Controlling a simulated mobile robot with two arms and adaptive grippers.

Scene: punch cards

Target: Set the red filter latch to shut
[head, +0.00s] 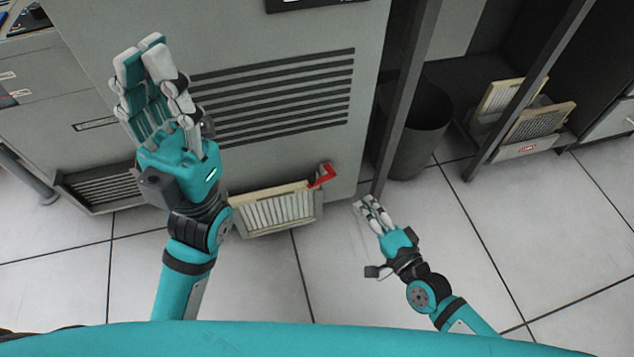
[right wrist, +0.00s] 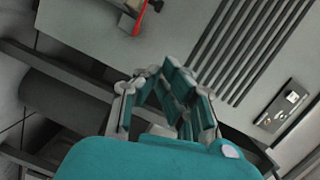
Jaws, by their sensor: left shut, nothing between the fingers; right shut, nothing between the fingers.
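The red filter latch (head: 322,176) is a small bent lever at the top right corner of a cream-framed pleated filter (head: 275,211), low on the grey cabinet (head: 225,40). The latch's arm points up and to the right. In the right wrist view the red latch (right wrist: 141,17) is cut by the top edge. My right gripper (head: 367,203) is shut and empty, below and right of the latch, apart from it. Its fingers (right wrist: 172,80) also show in the right wrist view. My left gripper (head: 148,50) is shut and empty, raised before the cabinet's left part.
A slatted vent (head: 275,98) is above the filter. A dark bin (head: 420,130) stands right of the cabinet, behind a dark post (head: 408,85). More filters (head: 538,121) stand in a rack at the right. The tiled floor (head: 340,270) around my right gripper is clear.

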